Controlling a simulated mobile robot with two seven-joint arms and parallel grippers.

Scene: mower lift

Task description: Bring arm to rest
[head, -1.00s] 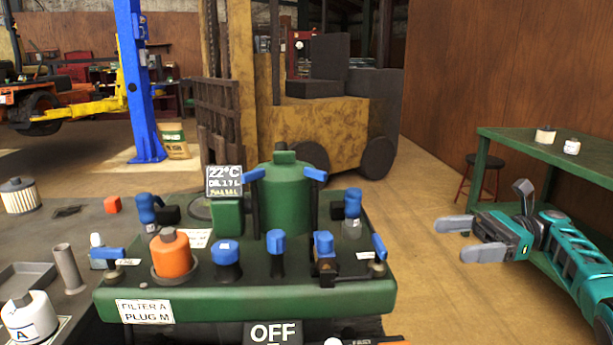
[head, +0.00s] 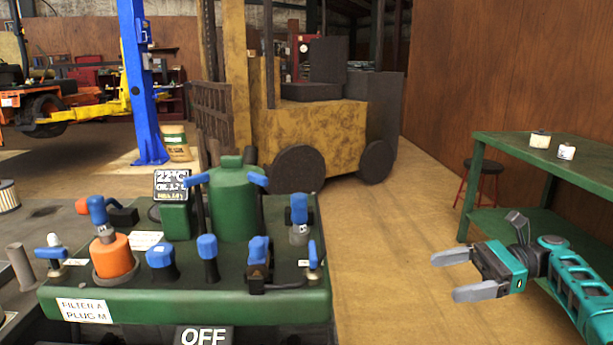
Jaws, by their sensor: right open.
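My right gripper (head: 462,275) is at the right of the head view, with its grey fingers spread apart and nothing between them. Its teal arm comes in from the lower right edge. It is held over the open floor, to the right of the green machine panel (head: 190,305) and apart from it. My left gripper and arm do not show.
The green panel carries an orange cap (head: 113,258), several blue-topped fittings and a green tank (head: 234,203). A green table (head: 500,148) with two small containers stands at the right, a stool (head: 488,180) beside it. A yellow forklift (head: 300,140) stands behind. Floor between panel and table is clear.

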